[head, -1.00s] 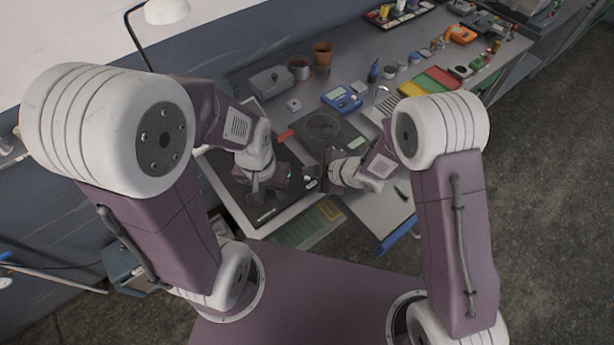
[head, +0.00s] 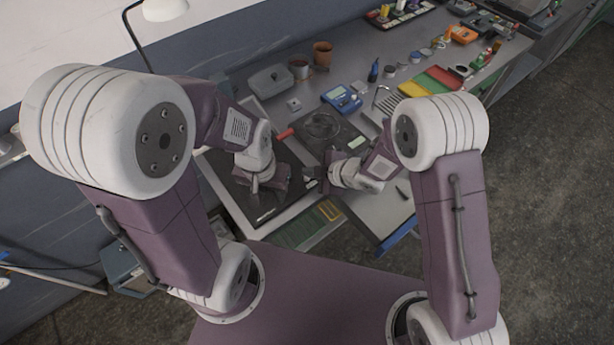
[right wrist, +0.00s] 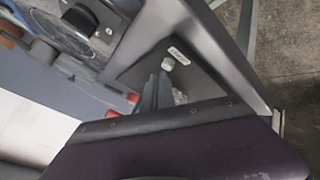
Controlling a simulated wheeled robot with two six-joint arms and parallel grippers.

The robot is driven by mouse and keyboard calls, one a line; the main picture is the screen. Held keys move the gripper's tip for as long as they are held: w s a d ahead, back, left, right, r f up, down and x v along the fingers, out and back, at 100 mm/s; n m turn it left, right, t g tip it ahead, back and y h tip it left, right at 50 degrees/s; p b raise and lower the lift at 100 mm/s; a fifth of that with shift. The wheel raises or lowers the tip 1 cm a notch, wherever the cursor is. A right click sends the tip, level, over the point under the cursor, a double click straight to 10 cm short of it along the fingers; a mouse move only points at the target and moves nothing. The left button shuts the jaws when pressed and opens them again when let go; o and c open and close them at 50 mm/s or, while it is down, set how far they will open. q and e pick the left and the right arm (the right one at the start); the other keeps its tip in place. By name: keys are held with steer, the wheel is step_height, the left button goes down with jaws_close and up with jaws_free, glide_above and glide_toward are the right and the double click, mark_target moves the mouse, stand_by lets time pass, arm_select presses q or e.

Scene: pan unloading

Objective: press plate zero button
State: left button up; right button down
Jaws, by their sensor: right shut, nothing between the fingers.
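A dark flat plate (head: 232,178) with a pale-marked front edge (head: 265,212) lies on the bench at the left. A second dark plate (head: 322,145) beside it bears a round ringed disc (head: 322,125) and a small greenish display (head: 357,142). I cannot make out which mark is the zero button. My left gripper (head: 265,188) is low over the left plate; its jaws are too small to judge. My right gripper (head: 316,177) is shut and empty, near the gap between the two plates. Whether it touches anything is unclear. A dark labelled panel (right wrist: 200,70) shows in the right wrist view.
A blue meter (head: 342,98), a grey box (head: 271,80) and brown cups (head: 322,54) stand behind the plates. A red piece (head: 285,133) lies between them. Coloured trays (head: 430,82) are to the right. A blue-edged panel (head: 398,236) is at the front right.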

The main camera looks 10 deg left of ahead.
steer(key=shift+f+b, duration=0.5)
steer(key=shift+f, duration=0.05)
stand_by(0.4)
steer(key=shift+r+p, duration=0.85)
steer(key=shift+r, duration=0.1)
step_height(320, 180, up, 5)
steer(key=p, duration=0.4)
stand_by(0.8)
